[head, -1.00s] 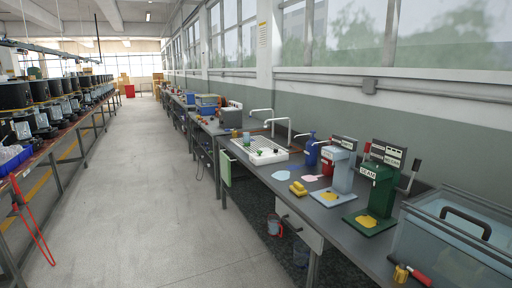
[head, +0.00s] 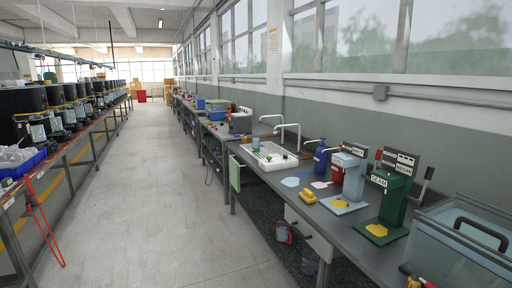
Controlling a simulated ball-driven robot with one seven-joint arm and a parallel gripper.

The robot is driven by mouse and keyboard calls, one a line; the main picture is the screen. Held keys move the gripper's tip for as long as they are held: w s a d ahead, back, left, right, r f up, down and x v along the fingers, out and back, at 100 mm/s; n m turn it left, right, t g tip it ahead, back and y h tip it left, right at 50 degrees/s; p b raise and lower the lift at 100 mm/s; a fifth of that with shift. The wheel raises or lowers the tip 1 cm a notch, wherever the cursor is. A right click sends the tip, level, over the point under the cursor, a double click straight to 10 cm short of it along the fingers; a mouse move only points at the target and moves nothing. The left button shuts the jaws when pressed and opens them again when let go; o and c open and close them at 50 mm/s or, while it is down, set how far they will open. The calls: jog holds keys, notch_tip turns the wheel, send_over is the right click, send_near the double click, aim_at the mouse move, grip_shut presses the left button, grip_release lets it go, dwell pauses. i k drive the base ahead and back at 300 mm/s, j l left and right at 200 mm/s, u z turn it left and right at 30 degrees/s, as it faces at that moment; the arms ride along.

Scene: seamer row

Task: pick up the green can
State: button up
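No can is clearly recognizable as the green can in this view. A small green item (head: 256,143) shows at the back left of the white draining tray (head: 275,163), too small to identify. A green bench machine labelled SEAM (head: 396,200) stands on the grey bench at the right, with a yellow patch on its base plate. My gripper is not in view.
A long grey bench (head: 345,229) runs along the right wall. On it are a pale blue machine (head: 349,181), a blue bottle (head: 321,158), yellow blocks (head: 309,196) and a clear tank (head: 462,250). The floor aisle (head: 140,200) is clear. Another bench lines the left.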

aim_at(255, 141)
jog(key=i+j+u, duration=0.1)
jog(key=i+u, duration=0.4)
jog(key=i, duration=2.7)
